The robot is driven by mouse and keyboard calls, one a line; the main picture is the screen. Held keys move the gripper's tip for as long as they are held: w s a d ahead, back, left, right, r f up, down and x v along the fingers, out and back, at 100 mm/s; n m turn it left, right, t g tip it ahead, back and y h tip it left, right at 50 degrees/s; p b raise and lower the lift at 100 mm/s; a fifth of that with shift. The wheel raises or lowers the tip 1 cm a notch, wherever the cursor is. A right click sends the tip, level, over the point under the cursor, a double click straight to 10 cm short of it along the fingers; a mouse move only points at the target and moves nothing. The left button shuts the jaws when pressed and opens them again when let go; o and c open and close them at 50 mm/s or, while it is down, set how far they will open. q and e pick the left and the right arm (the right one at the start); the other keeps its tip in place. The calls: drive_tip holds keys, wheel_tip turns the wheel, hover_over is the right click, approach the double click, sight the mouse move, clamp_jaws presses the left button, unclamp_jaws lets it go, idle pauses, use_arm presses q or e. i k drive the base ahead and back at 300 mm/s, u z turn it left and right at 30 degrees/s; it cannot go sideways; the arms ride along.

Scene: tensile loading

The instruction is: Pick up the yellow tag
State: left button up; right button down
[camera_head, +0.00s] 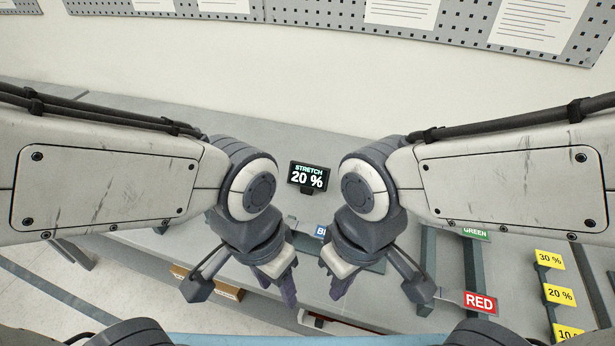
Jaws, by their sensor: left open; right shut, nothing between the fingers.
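Several yellow tags are at the right in the head view: one reads 30 % (550,260), one 20 % (560,295), and one starting with 10 (568,332) is partly cut off at the bottom edge. They sit in a column along dark strips on the grey bench. My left gripper (279,286) is open and empty, pointing down near the middle of the view. My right gripper (338,287) is shut and empty just to its right. Both are well to the left of the yellow tags and touch none of them.
A small black display (308,178) reads STRETCH 20 %. A red label (480,302) and a green label (475,233) lie left of the yellow tags. A blue label (321,232) is partly hidden behind my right arm. Pegboards with papers (400,12) hang on the wall.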

sight(555, 293)
drive_tip(key=u, duration=0.55)
drive_tip(key=k, duration=1.1)
drive_tip(key=z, duration=1.65)
drive_tip(key=i, duration=0.5)
